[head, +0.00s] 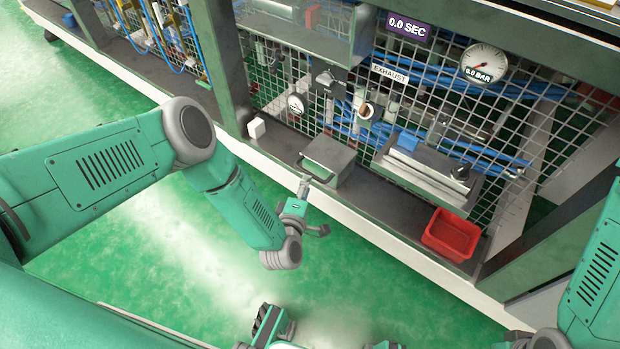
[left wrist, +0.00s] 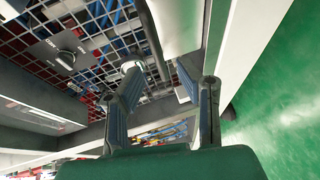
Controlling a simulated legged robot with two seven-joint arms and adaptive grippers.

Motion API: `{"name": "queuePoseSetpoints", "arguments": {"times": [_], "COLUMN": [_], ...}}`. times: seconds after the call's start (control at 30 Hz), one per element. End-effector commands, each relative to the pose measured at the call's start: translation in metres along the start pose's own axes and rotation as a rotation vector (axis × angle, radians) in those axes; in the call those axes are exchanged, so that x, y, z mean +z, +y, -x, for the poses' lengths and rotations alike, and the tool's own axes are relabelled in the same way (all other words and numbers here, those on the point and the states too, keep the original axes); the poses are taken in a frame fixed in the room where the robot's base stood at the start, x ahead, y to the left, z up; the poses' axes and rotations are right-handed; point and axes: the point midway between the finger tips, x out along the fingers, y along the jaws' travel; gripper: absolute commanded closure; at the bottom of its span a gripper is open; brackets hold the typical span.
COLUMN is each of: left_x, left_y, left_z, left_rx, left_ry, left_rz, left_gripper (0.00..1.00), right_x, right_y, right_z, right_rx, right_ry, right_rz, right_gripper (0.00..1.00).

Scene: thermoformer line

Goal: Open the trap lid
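A grey metal box with a flat lid (head: 329,152), which looks like the trap, stands on the dark ledge. A dark bar handle (head: 316,171) runs along its near edge. The lid lies flat and looks closed. My left gripper (head: 314,205) is just in front of the box, on the near side of the handle. In the left wrist view its two fingers (left wrist: 158,75) are spread with nothing between them. A pale grey surface (left wrist: 178,25) and a dark bar (left wrist: 150,35) show beyond the fingertips, apparently the box and handle.
A red bin (head: 451,235) and a steel block with a blue part (head: 425,168) are right of the box. A wire mesh with a gauge (head: 484,63) and an EXHAUST label (head: 389,74) stands behind. Green floor lies in front.

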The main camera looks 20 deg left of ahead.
Motion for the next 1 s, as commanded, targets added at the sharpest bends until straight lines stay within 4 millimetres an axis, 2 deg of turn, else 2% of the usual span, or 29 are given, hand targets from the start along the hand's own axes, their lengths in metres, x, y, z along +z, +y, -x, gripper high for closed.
{"name": "queuePoseSetpoints", "arguments": {"times": [0.1, 0.3, 0.67, 0.7, 0.77, 0.8, 1.0], "left_x": [0.0, 0.001, 0.001, 0.001, 0.001, 0.001, 0.001], "left_y": [-0.002, -0.002, 0.0, 0.0, 0.0, 0.0, 0.0], "left_z": [-0.024, -0.047, -0.053, -0.053, -0.053, -0.053, -0.052], "left_rx": [0.003, 0.0, -0.001, -0.001, -0.001, -0.001, -0.004], "left_ry": [0.0, -0.001, -0.001, -0.001, -0.001, -0.002, -0.002], "left_rz": [-0.001, -0.001, -0.001, -0.001, -0.001, -0.001, -0.002], "left_gripper": [0.69, 0.69, 0.69, 0.73, 0.94, 1.0, 1.0], "right_x": [0.001, 0.001, 0.001, 0.001, 0.001, 0.001, 0.001], "right_y": [0.0, 0.0, 0.0, 0.0, 0.0, 0.0, 0.0], "right_z": [-0.013, -0.022, -0.023, -0.023, -0.023, -0.023, -0.022], "right_rx": [0.0, 0.0, 0.0, 0.0, 0.0, 0.0, 0.0], "right_ry": [0.0, 0.0, 0.0, 0.0, 0.0, 0.0, 0.0], "right_rz": [0.0, -0.001, -0.001, -0.001, -0.001, -0.001, -0.001], "right_gripper": [0.6, 0.6, 0.6, 0.6, 0.6, 0.6, 0.6]}}
